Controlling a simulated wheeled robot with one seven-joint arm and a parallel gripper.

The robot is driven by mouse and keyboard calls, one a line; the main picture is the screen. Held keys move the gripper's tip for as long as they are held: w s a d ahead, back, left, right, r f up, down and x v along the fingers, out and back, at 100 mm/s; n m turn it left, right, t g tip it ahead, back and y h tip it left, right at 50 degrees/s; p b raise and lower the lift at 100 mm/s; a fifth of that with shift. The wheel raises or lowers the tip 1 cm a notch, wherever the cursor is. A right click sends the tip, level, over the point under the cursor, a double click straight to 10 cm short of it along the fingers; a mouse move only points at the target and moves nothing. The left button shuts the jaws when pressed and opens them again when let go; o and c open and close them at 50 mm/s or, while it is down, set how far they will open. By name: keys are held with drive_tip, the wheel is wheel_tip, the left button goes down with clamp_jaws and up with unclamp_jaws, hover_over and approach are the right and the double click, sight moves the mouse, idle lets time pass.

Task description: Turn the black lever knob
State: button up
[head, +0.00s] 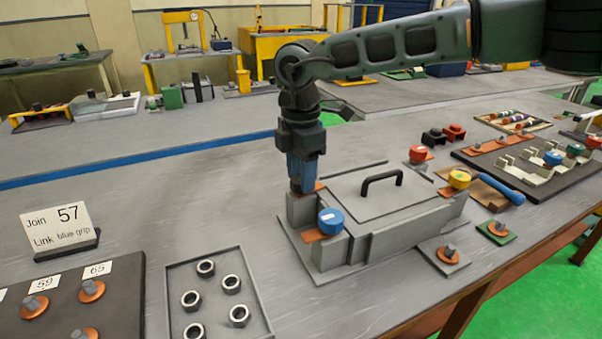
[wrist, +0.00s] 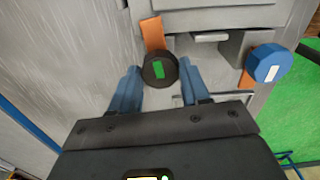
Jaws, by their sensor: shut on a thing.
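My gripper (head: 301,180) points down at the back left corner of the grey box (head: 375,200). In the wrist view, its two blue fingers (wrist: 159,72) stand on either side of the black lever knob (wrist: 153,80) and are shut on it. The knob is round, with a green mark on top. An orange lever arm (wrist: 152,34) runs from it toward the box. In the head view, the fingers hide the knob, and only a bit of orange shows beside them.
A blue knob (head: 331,221) sits on the box's near corner, with red (head: 418,153) and yellow (head: 459,179) knobs at other corners. The lid has a black handle (head: 382,178). A tray (head: 264,318) of nuts and a card (head: 58,230) stand to the left.

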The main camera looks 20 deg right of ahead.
drive_tip(key=shift+w+r, duration=0.15)
drive_tip(key=shift+r, duration=0.1)
drive_tip(key=o, duration=1)
drive_tip(key=shift+f, duration=0.15)
drive_tip(key=shift+o, duration=0.2)
drive_tip(key=shift+r+b, duration=0.45)
drive_tip(key=shift+r, duration=3.45)
